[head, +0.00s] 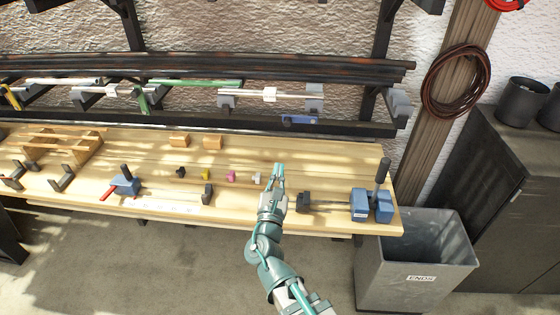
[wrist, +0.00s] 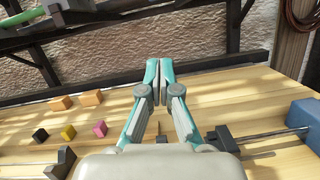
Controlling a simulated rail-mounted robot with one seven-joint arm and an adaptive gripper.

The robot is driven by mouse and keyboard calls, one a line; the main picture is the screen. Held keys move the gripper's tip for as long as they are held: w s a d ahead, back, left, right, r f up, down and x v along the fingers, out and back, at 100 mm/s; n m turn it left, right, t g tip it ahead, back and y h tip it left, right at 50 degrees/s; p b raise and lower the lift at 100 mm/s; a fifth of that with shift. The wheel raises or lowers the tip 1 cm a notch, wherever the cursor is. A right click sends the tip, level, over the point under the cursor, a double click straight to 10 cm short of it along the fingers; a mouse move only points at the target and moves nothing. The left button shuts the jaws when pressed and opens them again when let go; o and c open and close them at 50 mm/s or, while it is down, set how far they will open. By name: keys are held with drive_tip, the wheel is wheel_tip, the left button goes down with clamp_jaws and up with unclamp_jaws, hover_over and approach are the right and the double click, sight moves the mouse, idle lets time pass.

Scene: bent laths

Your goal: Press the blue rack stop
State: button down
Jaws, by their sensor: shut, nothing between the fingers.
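A small blue block, which looks like the blue rack stop (head: 300,120), sits on the dark lower rack rail above the back of the bench, right of centre in the head view. I cannot make it out in the wrist view. My gripper (head: 279,168) is over the bench, below and a little left of the blue block and apart from it. In the wrist view my gripper's teal fingers (wrist: 158,68) are shut together with nothing between them, pointing towards the back wall.
The wooden bench (head: 330,160) carries small coloured blocks left of my gripper. A blue vice (head: 360,204) with a dark handle stands on the right. Dark bars (head: 200,70) lie on the rack above. A grey bin (head: 452,262) stands at the bench's right end.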

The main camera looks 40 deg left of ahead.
sight(299, 121)
drive_tip(key=w+a+r+p, duration=0.3)
drive_tip(key=w+r+p, duration=0.2)
drive_tip(key=w+r, duration=0.1)
drive_tip(key=shift+w+a+p, duration=0.35)
drive_tip(key=shift+w, duration=0.45)
drive_tip(key=shift+s+a, duration=0.1)
